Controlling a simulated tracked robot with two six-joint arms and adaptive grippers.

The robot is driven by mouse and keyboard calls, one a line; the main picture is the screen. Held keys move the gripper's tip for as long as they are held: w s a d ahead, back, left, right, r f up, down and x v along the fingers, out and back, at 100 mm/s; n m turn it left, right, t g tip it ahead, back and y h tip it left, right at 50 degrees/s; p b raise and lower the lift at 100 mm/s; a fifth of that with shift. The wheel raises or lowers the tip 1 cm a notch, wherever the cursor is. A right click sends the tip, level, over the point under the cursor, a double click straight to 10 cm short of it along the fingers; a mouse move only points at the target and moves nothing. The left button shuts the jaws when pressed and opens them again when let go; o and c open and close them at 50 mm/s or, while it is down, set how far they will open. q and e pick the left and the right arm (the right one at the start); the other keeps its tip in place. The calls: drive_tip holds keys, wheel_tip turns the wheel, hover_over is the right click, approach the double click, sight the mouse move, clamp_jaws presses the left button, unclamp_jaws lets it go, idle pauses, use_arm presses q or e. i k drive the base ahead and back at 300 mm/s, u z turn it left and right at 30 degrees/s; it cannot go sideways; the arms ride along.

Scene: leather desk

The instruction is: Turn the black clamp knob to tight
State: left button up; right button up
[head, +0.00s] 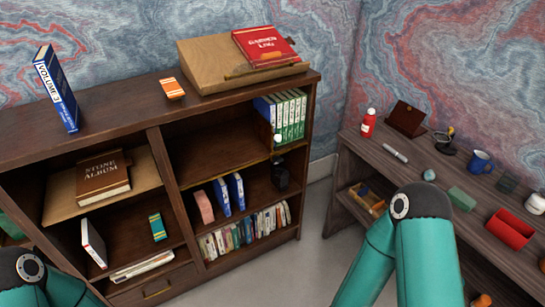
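No part in view can be made out for certain as the black clamp knob. A small black object (280,177) sits at the right end of the bookcase's middle shelf, too small and dark to tell its shape. Another small black piece with a round base (445,142) stands at the back of the desk on the right. Only teal links of my two arms show, at the bottom left and the bottom right. Neither gripper is in view, so its opening and any contact are hidden.
A dark bookcase (165,128) with books fills the left and middle. On the desk (385,172) are a red bottle (368,123), a blue mug (481,162), a marker (395,153) and a red bin (510,230). Bare floor (318,235) lies between bookcase and desk.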

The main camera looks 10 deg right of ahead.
sight(277, 159)
drive_tip(key=u, duration=0.05)
drive_tip(key=i, duration=0.85)
drive_tip(key=z, duration=0.1)
